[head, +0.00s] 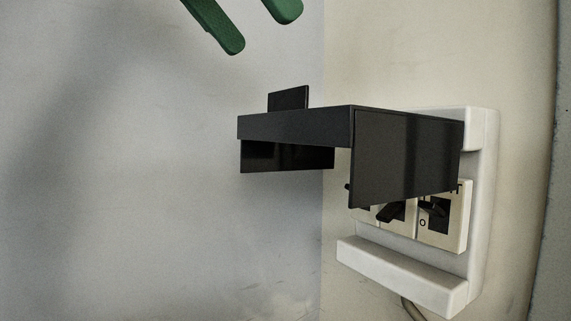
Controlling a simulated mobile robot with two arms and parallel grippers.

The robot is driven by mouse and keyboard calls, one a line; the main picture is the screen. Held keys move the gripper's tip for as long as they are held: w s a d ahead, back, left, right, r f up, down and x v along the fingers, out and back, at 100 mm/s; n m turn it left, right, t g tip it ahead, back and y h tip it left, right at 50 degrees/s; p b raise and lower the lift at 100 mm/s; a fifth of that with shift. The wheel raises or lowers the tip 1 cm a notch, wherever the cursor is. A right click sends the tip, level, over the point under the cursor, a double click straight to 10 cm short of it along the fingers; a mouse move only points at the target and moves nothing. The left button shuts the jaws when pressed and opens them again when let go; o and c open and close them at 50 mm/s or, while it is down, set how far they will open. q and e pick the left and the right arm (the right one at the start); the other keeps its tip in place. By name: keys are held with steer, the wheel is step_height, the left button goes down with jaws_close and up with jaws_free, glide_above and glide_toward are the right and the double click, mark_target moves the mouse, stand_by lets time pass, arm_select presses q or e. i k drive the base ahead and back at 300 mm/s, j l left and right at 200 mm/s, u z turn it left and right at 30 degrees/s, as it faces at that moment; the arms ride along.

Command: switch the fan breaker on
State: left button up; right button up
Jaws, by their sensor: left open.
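A white breaker board (478,230) is on the pale wall at the right and looks tilted. A row of breakers (459,226) with black toggles shows in its middle. Their upper parts and left end are partly hidden behind a black angular hood (405,155). I cannot tell which breaker is the fan's; no name label is readable, only a small "O" mark by the right toggle. My left gripper (262,34) shows as two green fingertips at the top edge, apart and empty. It is up and left of the board, touching nothing. My right gripper is not in view.
The black hood sticks out left from the board. A white ledge (402,276) runs along the board's lower edge, and a cable (412,308) hangs below it. The grey wall (130,200) at the left is bare and that side is clear.

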mark_target(390, 212)
steer(key=k, duration=1)
